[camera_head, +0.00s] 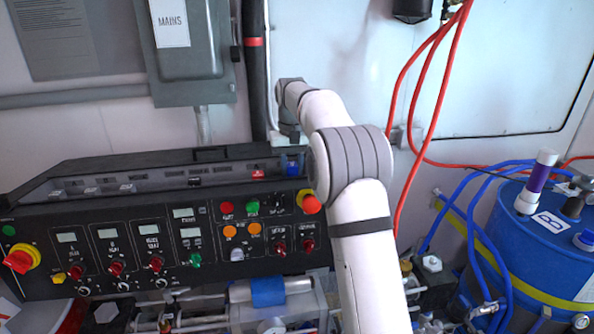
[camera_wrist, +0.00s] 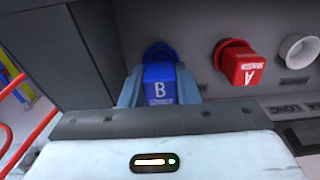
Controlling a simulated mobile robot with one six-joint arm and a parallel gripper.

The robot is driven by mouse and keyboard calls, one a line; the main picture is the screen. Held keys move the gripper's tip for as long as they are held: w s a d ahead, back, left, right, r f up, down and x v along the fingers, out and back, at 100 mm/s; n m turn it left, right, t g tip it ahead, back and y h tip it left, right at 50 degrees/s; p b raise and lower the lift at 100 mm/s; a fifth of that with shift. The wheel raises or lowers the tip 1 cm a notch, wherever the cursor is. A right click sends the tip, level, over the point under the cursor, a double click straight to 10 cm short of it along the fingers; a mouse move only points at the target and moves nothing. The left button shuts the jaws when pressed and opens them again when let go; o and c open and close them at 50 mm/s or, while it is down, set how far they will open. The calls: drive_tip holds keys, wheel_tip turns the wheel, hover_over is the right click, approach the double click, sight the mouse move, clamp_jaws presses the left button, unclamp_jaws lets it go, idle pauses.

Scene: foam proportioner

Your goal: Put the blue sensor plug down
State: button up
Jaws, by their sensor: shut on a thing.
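The blue sensor plug, marked B, is in the middle of the wrist view (camera_wrist: 158,88) and shows as a small blue block in the head view (camera_head: 292,166). My gripper (camera_wrist: 160,96) is shut on it, with a pale finger on each side. The plug is against the grey panel at the right end of the shelf (camera_head: 150,183) above the console. A round blue part shows behind it; whether the plug is fully seated cannot be told. In the head view my gripper (camera_head: 290,138) is above the plug and the fingertips are hard to make out.
A red plug marked A (camera_wrist: 238,66) is on the same panel, to the right in the wrist view. A white round socket (camera_wrist: 299,50) lies beyond it. The control console (camera_head: 150,245) fills the left front. A blue drum (camera_head: 540,240) with hoses stands at right.

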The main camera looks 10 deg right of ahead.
drive_tip(key=shift+f, duration=0.65)
drive_tip(key=o, duration=1)
drive_tip(key=shift+c, duration=0.2)
